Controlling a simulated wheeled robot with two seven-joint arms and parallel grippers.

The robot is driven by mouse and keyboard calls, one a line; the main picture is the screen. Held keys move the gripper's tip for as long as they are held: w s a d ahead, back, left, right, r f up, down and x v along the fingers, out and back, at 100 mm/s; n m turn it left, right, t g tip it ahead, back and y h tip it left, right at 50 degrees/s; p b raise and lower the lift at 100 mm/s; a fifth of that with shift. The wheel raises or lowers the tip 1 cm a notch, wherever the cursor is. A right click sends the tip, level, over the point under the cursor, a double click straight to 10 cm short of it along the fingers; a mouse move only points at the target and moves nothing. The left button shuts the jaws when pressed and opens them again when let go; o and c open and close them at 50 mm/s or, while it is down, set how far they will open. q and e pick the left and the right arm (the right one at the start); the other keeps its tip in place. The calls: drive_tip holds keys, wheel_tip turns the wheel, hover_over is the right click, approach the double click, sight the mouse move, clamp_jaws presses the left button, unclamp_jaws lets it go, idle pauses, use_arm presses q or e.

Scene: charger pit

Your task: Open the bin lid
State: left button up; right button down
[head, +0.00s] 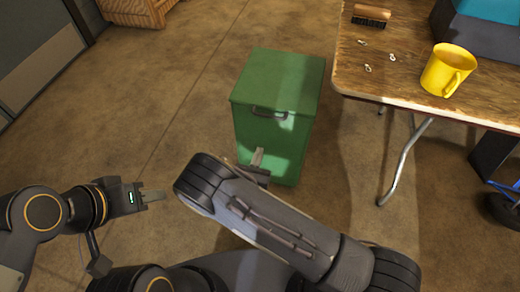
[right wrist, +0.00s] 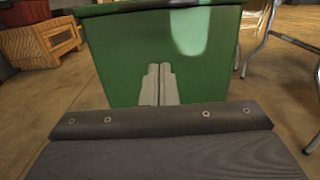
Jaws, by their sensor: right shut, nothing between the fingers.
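The green bin (head: 262,140) stands on the floor in the middle of the head view. Its lid (head: 280,75) lies flat and closed on top, and a dark handle (head: 268,113) is on the upper front. My right gripper (head: 258,152) is shut and empty, in front of the bin's front face and below the handle. In the right wrist view its fingertips (right wrist: 160,66) lie together before the green front (right wrist: 115,60); I cannot tell whether they touch it. My left gripper (head: 160,195) is to the left, away from the bin; its finger gap is not clear.
A wooden table (head: 355,70) stands to the right of the bin, with a yellow mug (head: 447,70), a brush (head: 371,14) and small metal pieces on it. Its bent metal leg (head: 402,165) reaches the floor. A wooden crate (head: 140,10) is at the back left. The floor left of the bin is clear.

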drive_tip(key=w+d+r, duration=0.2)
drive_tip(key=w+r, duration=0.2)
drive_tip(key=w, duration=0.4)
drive_tip(key=shift+d+b, duration=0.35)
drive_tip(key=shift+b, duration=0.05)
drive_tip(key=shift+w+r, duration=0.1)
